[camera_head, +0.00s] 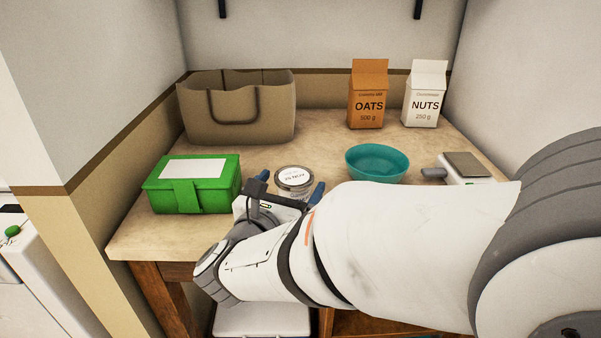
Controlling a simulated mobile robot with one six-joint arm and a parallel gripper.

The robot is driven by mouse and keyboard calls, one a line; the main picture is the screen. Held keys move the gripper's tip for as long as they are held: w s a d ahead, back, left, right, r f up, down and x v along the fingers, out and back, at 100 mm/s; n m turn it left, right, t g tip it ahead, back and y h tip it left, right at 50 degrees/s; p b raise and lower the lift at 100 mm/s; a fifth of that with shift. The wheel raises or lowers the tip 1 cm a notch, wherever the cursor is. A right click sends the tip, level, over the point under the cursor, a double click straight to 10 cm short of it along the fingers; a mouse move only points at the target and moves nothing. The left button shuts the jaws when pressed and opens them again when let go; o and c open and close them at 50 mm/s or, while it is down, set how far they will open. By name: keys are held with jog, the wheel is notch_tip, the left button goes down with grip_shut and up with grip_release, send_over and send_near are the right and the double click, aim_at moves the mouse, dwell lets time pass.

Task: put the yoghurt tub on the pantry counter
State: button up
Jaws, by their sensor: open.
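A small round tub (294,178) with a pale printed lid, which appears to be the yoghurt tub, stands upright on the wooden pantry counter (330,135), near its front edge. My gripper (289,184) is open, with one blue fingertip to the left of the tub and one to the right. A gap shows on the left side; I cannot tell whether either finger touches the tub. The tub's lower part is partly hidden behind my gripper and wrist.
A green box (192,191) stands left of the tub, and a teal bowl (375,160) to its right. A brown bag (230,118), an oats carton (368,95) and a nuts carton (424,95) stand behind. A small scale (464,168) is at right. The counter's middle is clear.

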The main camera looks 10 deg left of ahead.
jog(key=shift+r+p, duration=0.25)
jog(key=shift+p, duration=0.05)
jog(key=s+a, duration=0.2)
jog(key=s, duration=1)
jog(key=shift+f, duration=0.15)
jog(key=shift+w, duration=0.1)
